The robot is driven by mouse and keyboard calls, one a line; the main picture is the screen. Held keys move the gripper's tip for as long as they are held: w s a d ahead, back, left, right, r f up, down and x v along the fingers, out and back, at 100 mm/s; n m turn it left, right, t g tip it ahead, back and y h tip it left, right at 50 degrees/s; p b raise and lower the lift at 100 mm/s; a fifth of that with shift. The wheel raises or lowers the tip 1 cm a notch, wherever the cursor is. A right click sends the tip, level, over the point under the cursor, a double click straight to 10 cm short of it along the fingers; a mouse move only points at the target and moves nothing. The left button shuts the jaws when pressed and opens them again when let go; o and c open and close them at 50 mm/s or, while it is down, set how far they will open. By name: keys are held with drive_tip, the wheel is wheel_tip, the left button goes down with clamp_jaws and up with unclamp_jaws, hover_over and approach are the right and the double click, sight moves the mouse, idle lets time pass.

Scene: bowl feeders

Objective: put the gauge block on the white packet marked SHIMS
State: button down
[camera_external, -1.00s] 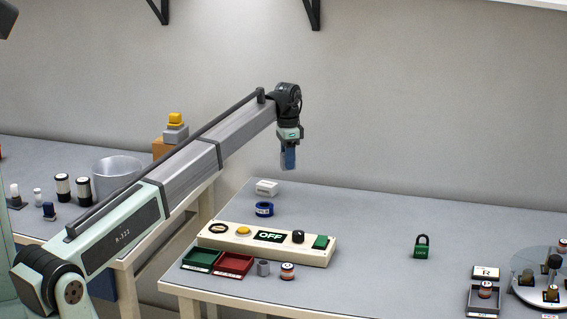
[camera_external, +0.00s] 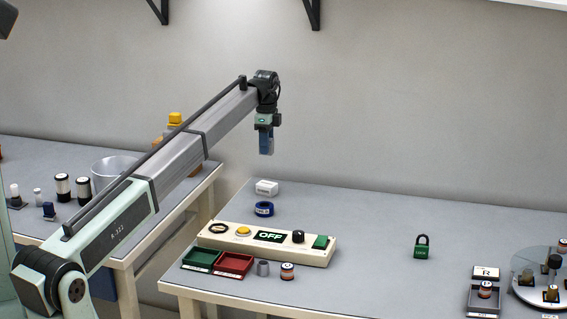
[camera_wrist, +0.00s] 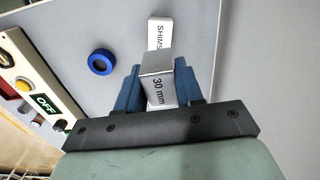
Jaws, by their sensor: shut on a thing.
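My gripper (camera_external: 266,146) is shut on the gauge block (camera_wrist: 159,88), a grey metal block marked "30 mm" that sits between the blue fingers in the wrist view. In the external view the fingers hide most of the block. The white packet marked SHIMS (camera_external: 267,187) lies on the table near its back left corner, and my gripper is high above it. In the wrist view the packet (camera_wrist: 160,33) shows just beyond the block, which covers its near end. There is a clear gap in height between block and packet.
A blue ring-shaped roll (camera_external: 264,209) lies just in front of the packet. A control panel with an OFF display (camera_external: 318,256) stands nearer the front, with a green tray (camera_external: 201,260) and red tray (camera_external: 234,263) before it. A green padlock (camera_external: 422,248) stands right; the table between is clear.

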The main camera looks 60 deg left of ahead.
sight(267, 184)
drive_tip(key=shift+f, duration=5)
drive_tip(key=shift+f, duration=0.1)
drive_tip(key=c, duration=0.7)
unclamp_jaws()
wheel_tip(267, 184, up, 12)
drive_tip(key=shift+r, duration=0.15)
